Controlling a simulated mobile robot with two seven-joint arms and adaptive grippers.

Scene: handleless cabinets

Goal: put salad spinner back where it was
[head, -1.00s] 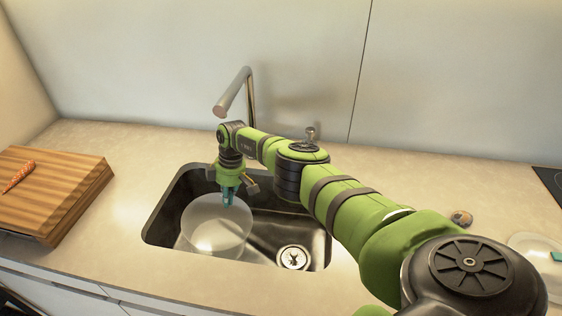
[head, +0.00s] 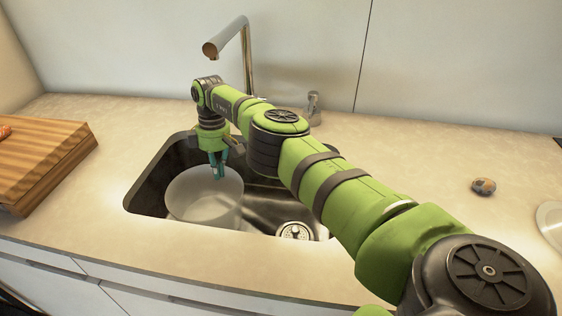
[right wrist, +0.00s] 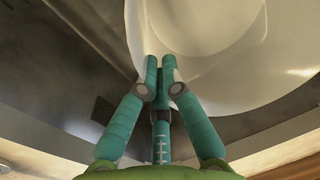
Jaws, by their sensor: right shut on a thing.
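The salad spinner (head: 204,199) is a translucent whitish round bowl, standing in the left part of the dark sink (head: 268,200). My right gripper (head: 218,172) points down at its far right rim. In the right wrist view my right gripper (right wrist: 160,72) is shut on the rim of the salad spinner (right wrist: 205,85), with the fingertips close together on its wall. The bowl's underside and its contact with the sink floor are hidden. My left gripper is not in view.
A faucet (head: 246,65) rises behind the sink. A wooden cutting board (head: 45,155) lies on the counter at the left. A small round brownish thing (head: 483,186) and part of a plate (head: 551,222) are on the right. The counter (head: 420,150) between is mostly bare.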

